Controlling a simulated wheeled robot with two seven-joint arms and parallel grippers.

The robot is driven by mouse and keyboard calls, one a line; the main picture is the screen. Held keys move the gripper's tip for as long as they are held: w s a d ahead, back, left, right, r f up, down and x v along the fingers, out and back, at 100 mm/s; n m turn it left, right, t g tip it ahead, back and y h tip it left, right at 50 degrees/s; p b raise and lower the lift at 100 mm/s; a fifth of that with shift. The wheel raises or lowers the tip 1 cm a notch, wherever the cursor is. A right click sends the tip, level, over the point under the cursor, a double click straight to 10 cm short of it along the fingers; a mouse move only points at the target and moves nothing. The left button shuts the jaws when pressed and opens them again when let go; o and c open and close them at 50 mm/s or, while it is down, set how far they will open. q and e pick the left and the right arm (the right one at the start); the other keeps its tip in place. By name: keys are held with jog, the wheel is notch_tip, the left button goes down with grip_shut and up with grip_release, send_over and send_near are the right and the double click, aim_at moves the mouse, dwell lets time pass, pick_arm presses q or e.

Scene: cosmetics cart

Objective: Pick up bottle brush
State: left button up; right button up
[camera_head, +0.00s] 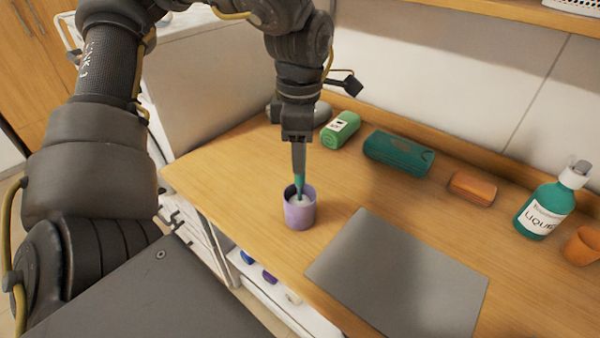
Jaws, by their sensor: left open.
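A purple cup (300,211) stands on the wooden counter. A thin teal handle (299,184), which looks like the bottle brush, rises upright out of the cup; its lower part is hidden inside. My left gripper (299,170) points straight down over the cup, with its fingertips at the top of the teal handle. It is open, though its fingers are seen edge-on and look like one. I cannot tell whether they touch the handle. My right gripper is not in view.
A grey mat (400,275) lies right of the cup on the counter (240,165). Behind are a green roll (340,131), a teal case (398,153) and an orange block (472,188). A teal bottle (545,208) and an orange cup (583,245) stand at the right.

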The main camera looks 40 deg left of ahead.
aim_at(300, 187)
pick_arm(q)
notch_tip(300, 187, down, 2)
jog(key=shift+a+f, duration=0.1)
jog(key=shift+f, duration=0.05)
grip_shut()
dwell(0.3)
